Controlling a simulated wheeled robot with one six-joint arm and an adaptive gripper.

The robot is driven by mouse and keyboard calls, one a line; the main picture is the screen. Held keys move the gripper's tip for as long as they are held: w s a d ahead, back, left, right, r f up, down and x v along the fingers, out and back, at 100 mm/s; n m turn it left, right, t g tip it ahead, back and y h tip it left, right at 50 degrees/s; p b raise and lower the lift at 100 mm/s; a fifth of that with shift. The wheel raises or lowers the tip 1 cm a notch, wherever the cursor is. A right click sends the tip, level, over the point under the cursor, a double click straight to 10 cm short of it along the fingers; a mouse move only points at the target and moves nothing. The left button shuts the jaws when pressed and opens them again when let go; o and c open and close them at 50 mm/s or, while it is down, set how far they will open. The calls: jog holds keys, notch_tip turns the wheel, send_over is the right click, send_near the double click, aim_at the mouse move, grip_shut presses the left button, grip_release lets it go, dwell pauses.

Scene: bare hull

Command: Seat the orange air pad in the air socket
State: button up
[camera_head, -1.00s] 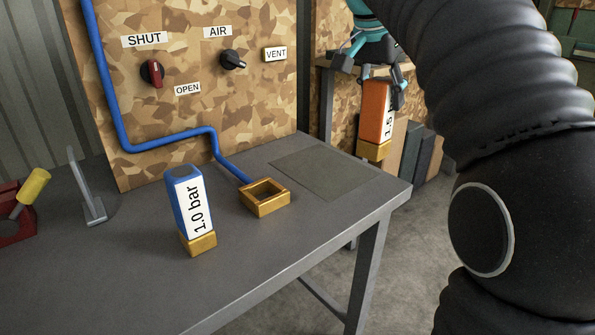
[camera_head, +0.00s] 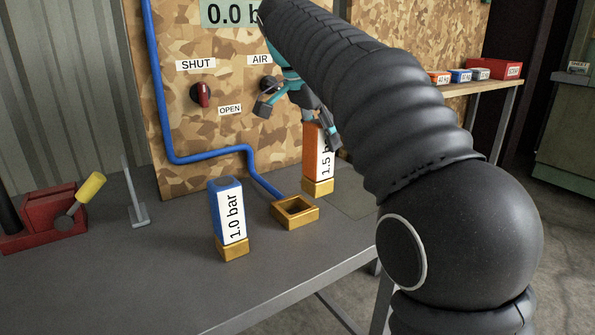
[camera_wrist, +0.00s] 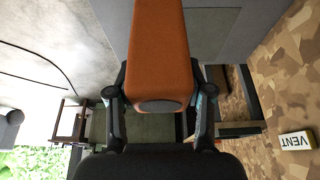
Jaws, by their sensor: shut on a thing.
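The orange air pad (camera_head: 312,150), marked 1.5 with a brass foot, is upright over the back right of the table, behind and right of the air socket. My gripper (camera_head: 300,122) is shut on its upper part. In the wrist view the orange pad (camera_wrist: 160,45) sits between the two fingers of my gripper (camera_wrist: 160,98). I cannot tell how high its foot is above the table. The air socket (camera_head: 296,224) is an open, empty brass square box on the table, joined to a blue pipe. My arm hides part of the pad's label.
A blue 1.0 bar pad (camera_head: 228,212) stands left of the socket, close by. A grey mat (camera_head: 357,202) lies to the right. Behind are the camouflage panel (camera_head: 200,140) with its red SHUT/OPEN knob (camera_head: 201,95) and a metal bracket (camera_head: 135,200). The front of the table is clear.

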jog(key=w+a+f+b, duration=0.1)
jog(key=a+f, duration=0.3)
jog(key=f, duration=0.2)
jog(key=shift+a+f, duration=0.4)
jog(key=shift+w+f, duration=0.1)
jog(key=o, duration=1.4)
jog(key=shift+f, duration=0.1)
jog(key=p+v, duration=0.2)
jog(key=v, duration=1)
jog(key=shift+d, duration=0.1)
